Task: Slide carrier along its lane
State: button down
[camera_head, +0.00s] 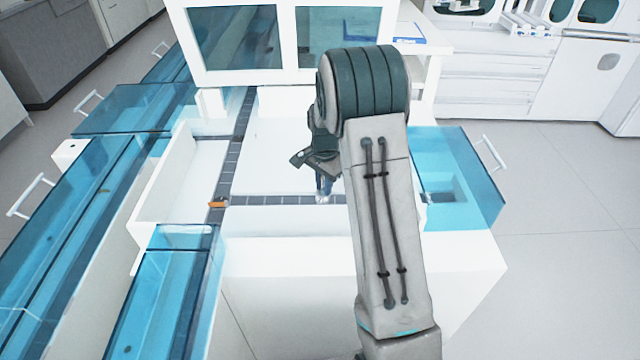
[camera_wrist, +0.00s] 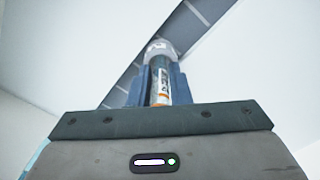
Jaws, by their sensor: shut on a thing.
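In the head view my gripper (camera_head: 322,182) reaches down to the dark cross lane (camera_head: 275,200) of the white track table, right of its junction with the long lane (camera_head: 238,150). In the wrist view my gripper (camera_wrist: 160,80) is shut on a carrier (camera_wrist: 160,72), a slim tube with an orange and white label and a clear top. The carrier's foot (camera_head: 322,198) shows at the lane in the head view; my arm hides the rest. The dark lane (camera_wrist: 200,22) runs diagonally behind the carrier in the wrist view. Whether the carrier touches the lane is unclear.
A small orange piece (camera_head: 218,203) sits at the lane's left end. White walls (camera_head: 165,185) and blue clear covers (camera_head: 455,175) flank the track. A white cabinet with dark windows (camera_head: 235,40) stands over the far end. The lane between carrier and junction looks clear.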

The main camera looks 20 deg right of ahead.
jog(key=shift+s+d, duration=0.3)
jog(key=shift+d, duration=0.65)
jog(key=c, duration=1.3)
grip_release()
jog(key=shift+o, duration=0.2)
notch_tip(320, 180, up, 14)
jog(key=f, duration=0.1)
jog(key=s+a+r+n+t+p, duration=0.1)
jog(key=s+a+r+n+p, duration=0.15)
jog(key=s+r, duration=0.35)
jog(key=s+a+r+n+p, duration=0.1)
jog(key=s+a+r+n, duration=0.2)
jog(key=s, duration=0.4)
jog(key=s+a+r+n+t+p, duration=0.1)
jog(key=s+n, duration=0.5)
jog(key=s, duration=0.9)
jog(key=shift+s+a+t+p, duration=0.15)
jog(key=shift+a+t+p, duration=0.25)
jog(key=shift+a+p, duration=0.45)
